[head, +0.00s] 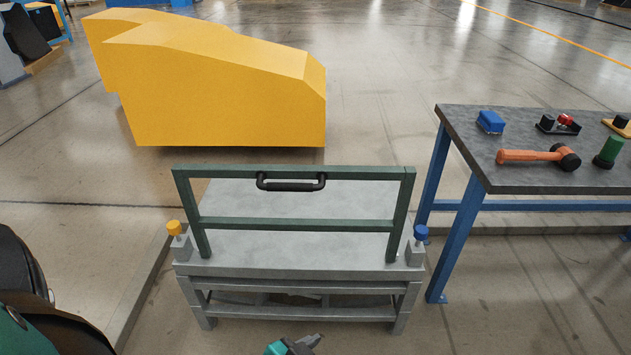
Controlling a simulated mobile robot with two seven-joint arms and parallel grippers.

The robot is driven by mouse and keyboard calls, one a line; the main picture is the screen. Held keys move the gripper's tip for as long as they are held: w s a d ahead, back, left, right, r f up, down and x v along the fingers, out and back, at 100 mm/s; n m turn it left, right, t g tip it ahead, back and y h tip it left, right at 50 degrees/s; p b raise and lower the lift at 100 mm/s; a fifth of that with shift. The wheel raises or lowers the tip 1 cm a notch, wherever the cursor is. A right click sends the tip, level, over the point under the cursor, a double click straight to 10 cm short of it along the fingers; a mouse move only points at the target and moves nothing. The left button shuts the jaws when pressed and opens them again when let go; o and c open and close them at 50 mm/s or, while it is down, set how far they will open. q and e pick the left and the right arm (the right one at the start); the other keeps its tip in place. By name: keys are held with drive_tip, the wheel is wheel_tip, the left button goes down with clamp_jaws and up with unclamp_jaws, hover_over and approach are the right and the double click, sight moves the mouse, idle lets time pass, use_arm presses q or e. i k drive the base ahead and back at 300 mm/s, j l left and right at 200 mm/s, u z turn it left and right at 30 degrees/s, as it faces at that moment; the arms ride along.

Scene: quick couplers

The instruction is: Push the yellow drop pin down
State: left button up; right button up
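The yellow drop pin (174,228) stands at the left end of the grey stand (300,271). Its yellow knob sits above a small grey block, with a short length of stem showing between them. A teal and dark gripper part (296,346) shows at the bottom edge, in front of the stand and well apart from the pin. It appears to be my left gripper, mostly cut off by the frame; its finger opening cannot be made out. My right gripper is not in view.
A green frame (297,223) with a black handle (291,183) stands on the stand. A blue-knobbed pin (421,234) is at its right end.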

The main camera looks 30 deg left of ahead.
sight(174, 227)
drive_tip(key=k+j+u, duration=0.1)
drive_tip(key=u, duration=1)
